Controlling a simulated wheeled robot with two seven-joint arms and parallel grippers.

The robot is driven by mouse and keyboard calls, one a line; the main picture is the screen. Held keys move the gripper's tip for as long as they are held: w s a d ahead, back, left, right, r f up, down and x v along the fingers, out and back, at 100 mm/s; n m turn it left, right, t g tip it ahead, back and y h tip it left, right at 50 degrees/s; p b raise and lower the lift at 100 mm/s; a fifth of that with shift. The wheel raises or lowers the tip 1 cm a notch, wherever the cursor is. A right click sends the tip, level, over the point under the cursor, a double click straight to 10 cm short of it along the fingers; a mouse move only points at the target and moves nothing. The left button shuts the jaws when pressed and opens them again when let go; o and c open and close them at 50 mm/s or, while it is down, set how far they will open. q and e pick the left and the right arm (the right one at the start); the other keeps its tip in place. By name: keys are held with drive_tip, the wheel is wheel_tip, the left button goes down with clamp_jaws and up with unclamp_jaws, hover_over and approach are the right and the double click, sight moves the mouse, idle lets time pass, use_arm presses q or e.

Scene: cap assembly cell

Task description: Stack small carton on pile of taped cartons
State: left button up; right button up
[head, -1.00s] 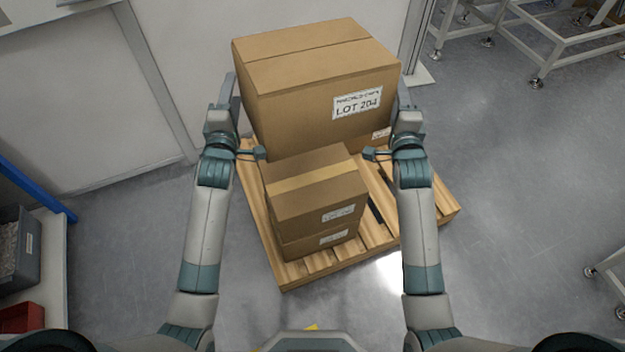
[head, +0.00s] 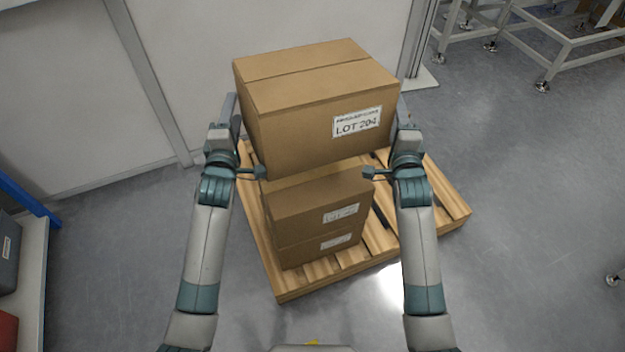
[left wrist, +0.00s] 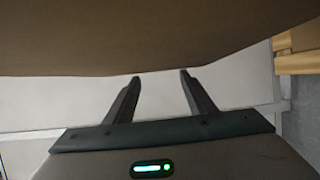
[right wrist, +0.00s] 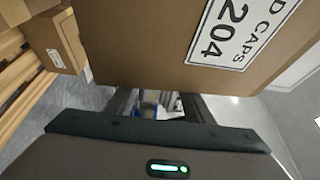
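A brown carton labelled LOT 204 (head: 290,127) is held up between my two arms, one gripper against each side. Its label shows large in the right wrist view (right wrist: 150,50). My left gripper (head: 229,110) is at its left side, with two fingers apart and nothing between them in the left wrist view (left wrist: 160,85). My right gripper (head: 402,112) is at its right side, its fingers also apart. The pile of taped cartons (head: 305,210), two high, stands on a wooden pallet (head: 320,272) below and nearer me. The held carton hides most of the pile's top.
The pallet has bare slats right of the pile. A white wall panel (head: 60,100) stands behind on the left. Metal frames (head: 545,60) stand at the back right. A shelf with a grey bin (head: 8,255) is at the left edge. Open grey floor lies to the right.

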use_arm(q)
wheel_tip(320, 180, down, 12)
drive_tip(key=d+b, duration=0.1)
drive_tip(key=b, duration=1)
use_arm(e)
wheel_tip(320, 180, down, 12)
drive_tip(key=a, duration=0.1)
use_arm(q)
drive_tip(key=shift+f+b, duration=0.25)
drive_tip(key=shift+b, duration=0.15)
use_arm(e)
drive_tip(key=shift+f, duration=0.25)
use_arm(q)
wheel_tip(320, 180, down, 3)
drive_tip(key=b, duration=0.2)
drive_tip(key=shift+b, duration=0.4)
use_arm(e)
wheel_tip(320, 180, down, 3)
use_arm(q)
drive_tip(key=shift+a+r, duration=0.1)
drive_tip(key=shift+a, duration=0.9)
use_arm(e)
drive_tip(key=shift+d+r, duration=0.1)
drive_tip(key=shift+d, duration=0.85)
use_arm(q)
drive_tip(key=o, duration=0.5)
use_arm(e)
drive_tip(key=o, duration=0.5)
